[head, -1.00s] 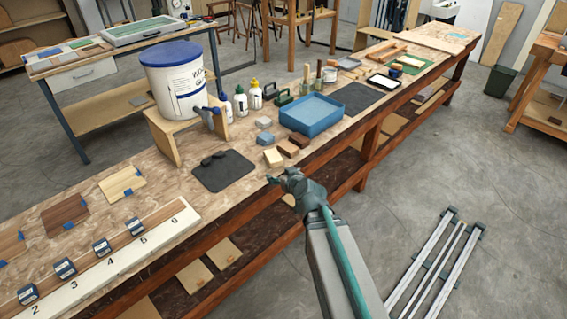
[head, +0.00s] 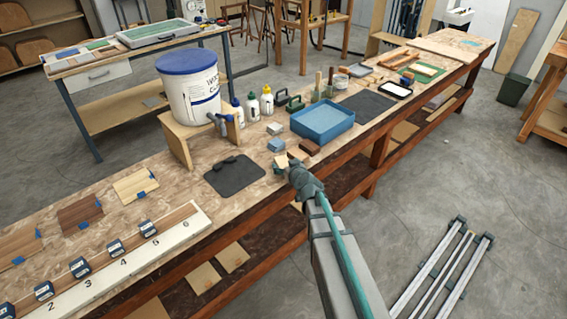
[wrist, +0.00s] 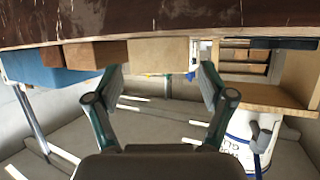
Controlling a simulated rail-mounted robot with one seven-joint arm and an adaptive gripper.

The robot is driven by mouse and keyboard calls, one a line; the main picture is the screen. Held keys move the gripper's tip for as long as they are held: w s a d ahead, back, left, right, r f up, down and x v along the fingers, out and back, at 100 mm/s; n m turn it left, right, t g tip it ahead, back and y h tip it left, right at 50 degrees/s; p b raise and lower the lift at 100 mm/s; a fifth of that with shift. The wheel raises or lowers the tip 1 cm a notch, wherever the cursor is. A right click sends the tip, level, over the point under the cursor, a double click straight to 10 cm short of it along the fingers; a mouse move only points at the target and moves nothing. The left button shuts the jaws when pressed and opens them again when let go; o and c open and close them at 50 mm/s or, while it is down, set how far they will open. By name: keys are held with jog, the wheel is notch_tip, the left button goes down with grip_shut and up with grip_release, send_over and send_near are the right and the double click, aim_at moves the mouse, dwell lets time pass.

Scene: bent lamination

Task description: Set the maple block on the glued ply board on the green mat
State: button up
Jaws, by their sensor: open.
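The maple block (head: 281,160), pale tan, stands on the bench and is partly hidden by my gripper in the head view. In the wrist view, the maple block (wrist: 158,54) shows its pale face beyond and between my open fingertips. My gripper (wrist: 161,84) is open and empty; in the head view my gripper (head: 286,167) is at the block's near side. Whether a finger touches the block cannot be told. The green mat (head: 438,78) lies at the bench's far right, with a light board (head: 427,71) on it, small at this distance.
Brown blocks (head: 310,147) stand right of the maple block, beside the blue tray (head: 322,121). Grey blocks (head: 276,145) stand behind it. A dark pad (head: 234,176) lies to the left, near a wooden stand (head: 175,145) under a white bucket (head: 190,95).

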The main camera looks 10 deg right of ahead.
jog(key=shift+x, duration=1)
jog(key=c, duration=1.4)
jog(key=shift+o, duration=0.2)
jog(key=shift+r, duration=0.15)
